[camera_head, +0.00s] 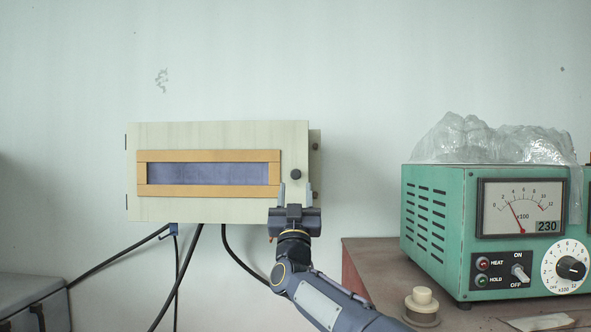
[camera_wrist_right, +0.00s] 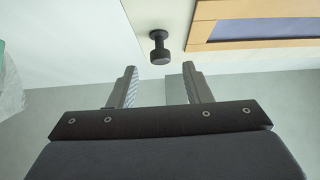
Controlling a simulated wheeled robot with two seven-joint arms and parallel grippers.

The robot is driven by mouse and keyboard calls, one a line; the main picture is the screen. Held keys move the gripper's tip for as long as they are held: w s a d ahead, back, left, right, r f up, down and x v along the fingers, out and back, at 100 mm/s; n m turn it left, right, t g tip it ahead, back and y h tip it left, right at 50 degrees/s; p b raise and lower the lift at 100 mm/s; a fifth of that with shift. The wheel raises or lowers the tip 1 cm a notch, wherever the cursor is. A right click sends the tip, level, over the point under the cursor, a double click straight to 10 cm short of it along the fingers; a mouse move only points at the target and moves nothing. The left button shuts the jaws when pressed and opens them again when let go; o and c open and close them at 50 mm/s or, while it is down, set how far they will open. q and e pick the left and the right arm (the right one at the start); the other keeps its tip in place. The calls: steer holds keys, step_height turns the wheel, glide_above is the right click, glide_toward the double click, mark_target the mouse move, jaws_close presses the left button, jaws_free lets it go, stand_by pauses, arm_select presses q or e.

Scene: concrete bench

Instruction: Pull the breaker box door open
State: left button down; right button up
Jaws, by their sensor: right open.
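The breaker box (camera_head: 220,134) is on the wall, with a pale cream door that has a wood-framed blue-grey window (camera_head: 208,174). A dark round knob (camera_head: 296,174) sits near the door's right edge. Hinges show at the left edge. The door looks shut or nearly so; I cannot tell exactly. My right gripper (camera_head: 295,190) is open, just below the knob. In the right wrist view the knob (camera_wrist_right: 159,47) stands ahead of the open fingers (camera_wrist_right: 159,86), roughly centred between them and not touched. My left gripper is not in view.
A green meter unit (camera_head: 430,240) with plastic wrap (camera_head: 480,140) on top stands on a bench (camera_head: 385,262) at right. A cream spool-like object (camera_head: 421,305) sits before it. Black cables (camera_head: 183,268) hang below the box. A grey case (camera_head: 30,300) is at lower left.

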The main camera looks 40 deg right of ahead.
mark_target(296, 178)
steer(key=p+x, duration=0.2)
steer(key=x, duration=0.2)
steer(key=shift+w+d+r, duration=0.1)
steer(key=shift+d+r, duration=0.05)
steer(key=shift+r, duration=0.2)
steer(key=shift+w+d+r+p, duration=0.35)
steer(key=shift+w+r+p, duration=0.1)
steer(key=shift+p, duration=0.2)
steer(key=shift+f, duration=0.1)
steer(key=shift+c, duration=0.5)
jaws_close()
